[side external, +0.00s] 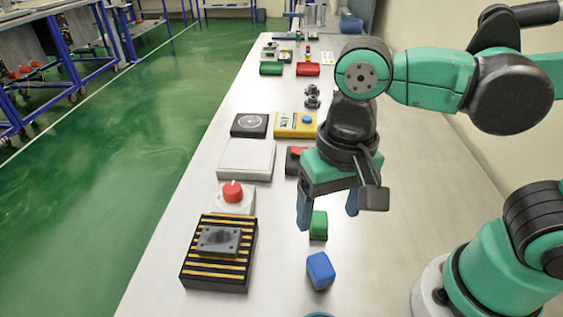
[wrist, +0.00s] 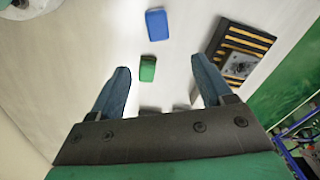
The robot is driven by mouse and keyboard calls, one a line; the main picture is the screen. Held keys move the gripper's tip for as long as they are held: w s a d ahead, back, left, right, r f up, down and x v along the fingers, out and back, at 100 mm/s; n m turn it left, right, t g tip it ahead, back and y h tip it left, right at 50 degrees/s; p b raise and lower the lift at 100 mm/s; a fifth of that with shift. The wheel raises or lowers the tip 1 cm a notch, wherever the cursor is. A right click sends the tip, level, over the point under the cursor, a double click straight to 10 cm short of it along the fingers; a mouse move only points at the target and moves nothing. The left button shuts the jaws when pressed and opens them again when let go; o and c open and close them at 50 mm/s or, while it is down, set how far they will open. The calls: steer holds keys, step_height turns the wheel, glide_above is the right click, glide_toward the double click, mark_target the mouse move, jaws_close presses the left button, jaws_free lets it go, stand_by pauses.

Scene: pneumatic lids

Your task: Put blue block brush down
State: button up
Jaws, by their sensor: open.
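A blue block (side external: 320,271) sits on the table near the front. It also shows at the top of the wrist view (wrist: 157,25). A green block (side external: 319,226) stands on the table just behind it, and in the wrist view (wrist: 147,69) it lies between and beyond the fingertips. My gripper (side external: 328,215) is open and empty, above the table around the green block's position in the picture. Its blue fingers are spread wide in the wrist view (wrist: 165,78). Nothing is held between them. I cannot make out a separate brush.
A black and yellow striped box (side external: 215,277) with a grey piece on top stands at the left edge. Behind it are a red knob on a white base (side external: 233,196), a white box (side external: 246,160) and a yellow box (side external: 293,126). The table right of the blocks is clear.

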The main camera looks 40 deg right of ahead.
steer(key=w+d+n+t, duration=0.4)
steer(key=w+d+t, duration=0.2)
steer(key=d, duration=0.5)
steer(key=shift+w+r+t, duration=0.3)
steer(key=shift+w+t, duration=0.1)
steer(key=shift+w, duration=0.25)
steer(key=shift+a, duration=0.1)
